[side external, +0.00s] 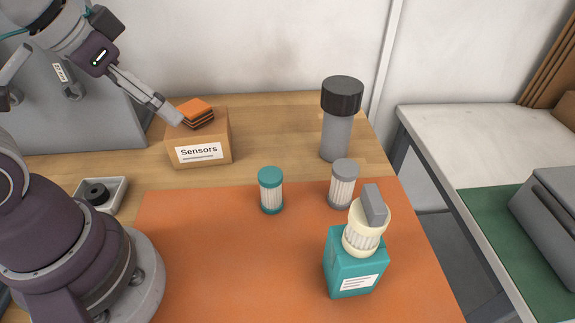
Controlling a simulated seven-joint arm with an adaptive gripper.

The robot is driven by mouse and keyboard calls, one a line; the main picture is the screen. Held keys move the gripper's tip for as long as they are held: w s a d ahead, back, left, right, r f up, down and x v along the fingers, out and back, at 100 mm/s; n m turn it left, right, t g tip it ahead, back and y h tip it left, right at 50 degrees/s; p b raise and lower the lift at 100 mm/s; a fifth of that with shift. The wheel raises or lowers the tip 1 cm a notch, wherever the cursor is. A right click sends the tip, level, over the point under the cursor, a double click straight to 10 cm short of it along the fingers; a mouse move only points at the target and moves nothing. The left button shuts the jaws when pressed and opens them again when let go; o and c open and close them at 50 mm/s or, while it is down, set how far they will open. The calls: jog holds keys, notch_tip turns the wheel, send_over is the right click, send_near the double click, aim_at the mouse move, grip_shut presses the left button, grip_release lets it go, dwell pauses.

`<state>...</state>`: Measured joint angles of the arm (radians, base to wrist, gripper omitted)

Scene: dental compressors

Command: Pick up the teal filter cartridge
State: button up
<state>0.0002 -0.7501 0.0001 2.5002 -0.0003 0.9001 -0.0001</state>
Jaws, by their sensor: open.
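The teal filter cartridge (270,191) stands upright on the orange mat (205,255), with teal caps at top and bottom and a white pleated middle. My gripper (176,117) is at the upper left, well apart from the cartridge. Its fingertips are beside a stack of orange and dark pieces (197,112) on the box labelled "Sensors" (215,155). Whether they touch the stack cannot be told. The gripper is open, and nothing is seen held in it.
A grey-capped cartridge (342,184) stands right of the teal one. A cream cartridge (364,232) sits on a teal box (355,270) in front. A tall grey canister (337,130) with a dark lid stands behind. A white tray (113,203) is at left. The mat's left half is clear.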

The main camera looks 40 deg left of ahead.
jog(key=shift+o, duration=0.2)
jog(key=m+g, duration=0.6)
jog(key=m, duration=1.5)
send_over(272, 197)
jog(key=w+a, duration=0.1)
notch_tip(272, 197, down, 11)
jog(key=shift+w+r, duration=0.1)
jog(key=f, duration=1)
jog(key=shift+a, duration=0.2)
jog(key=shift+r, duration=0.1)
jog(key=c, duration=1.1)
